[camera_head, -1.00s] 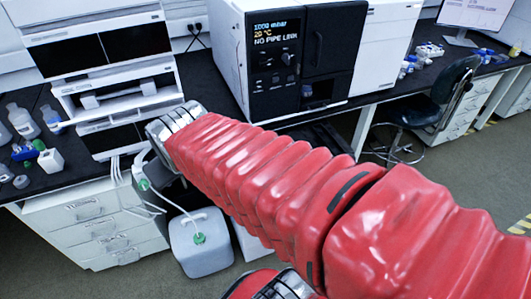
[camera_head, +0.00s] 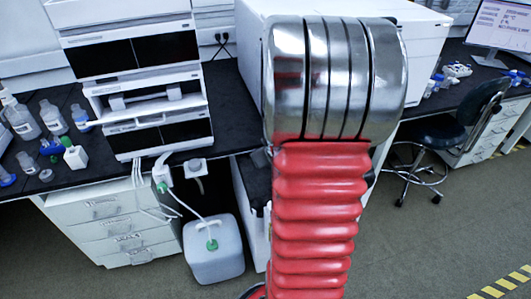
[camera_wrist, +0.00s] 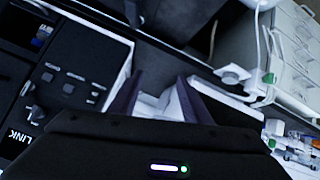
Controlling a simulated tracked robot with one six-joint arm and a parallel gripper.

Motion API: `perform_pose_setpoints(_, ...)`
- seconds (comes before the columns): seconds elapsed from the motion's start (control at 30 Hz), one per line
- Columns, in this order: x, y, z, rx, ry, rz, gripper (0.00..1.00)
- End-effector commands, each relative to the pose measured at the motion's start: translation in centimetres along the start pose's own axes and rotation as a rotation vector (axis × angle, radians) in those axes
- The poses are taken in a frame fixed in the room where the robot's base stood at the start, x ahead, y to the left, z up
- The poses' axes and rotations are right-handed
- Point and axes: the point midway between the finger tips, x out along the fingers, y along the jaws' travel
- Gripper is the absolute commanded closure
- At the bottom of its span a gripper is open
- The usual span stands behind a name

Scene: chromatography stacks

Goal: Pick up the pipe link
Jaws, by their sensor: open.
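My gripper (camera_wrist: 157,88) shows in the wrist view with two dark fingers spread apart. In the head view it is hidden behind my raised red arm. White surfaces (camera_wrist: 172,106) show between and beyond the fingers; I cannot tell whether they belong to the pipe link. I cannot pick out the pipe link for certain in either view. A pale fitting with a round end (camera_head: 195,168) sits at the bench edge below the white instrument stack; it also shows right of the fingers in the wrist view (camera_wrist: 232,75).
The white instrument stack (camera_head: 145,85) stands on the black bench. A white canister (camera_head: 213,252) with a green-fitted tube stands on the floor. Bottles (camera_head: 55,118) stand at left. The black control panel (camera_wrist: 70,82) is close to my gripper. A chair (camera_head: 440,130) stands at right.

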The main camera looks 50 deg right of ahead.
Motion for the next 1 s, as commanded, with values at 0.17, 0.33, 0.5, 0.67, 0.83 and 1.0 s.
perform_pose_setpoints(0.17, 2.5, 2.9, 3.9, 0.041, 0.044, -0.006, 0.56)
perform_pose_setpoints(0.33, 3.9, 4.9, 7.6, 0.092, 0.102, -0.02, 0.56)
perform_pose_setpoints(0.5, 4.7, 6.4, 11.3, 0.158, 0.171, -0.037, 0.56)
perform_pose_setpoints(0.67, 4.7, 7.3, 14.2, 0.22, 0.237, -0.048, 0.56)
perform_pose_setpoints(0.83, 4.5, 7.7, 15.5, 0.255, 0.278, -0.054, 0.56)
perform_pose_setpoints(1.0, 4.4, 7.7, 15.6, 0.258, 0.285, -0.055, 0.56)
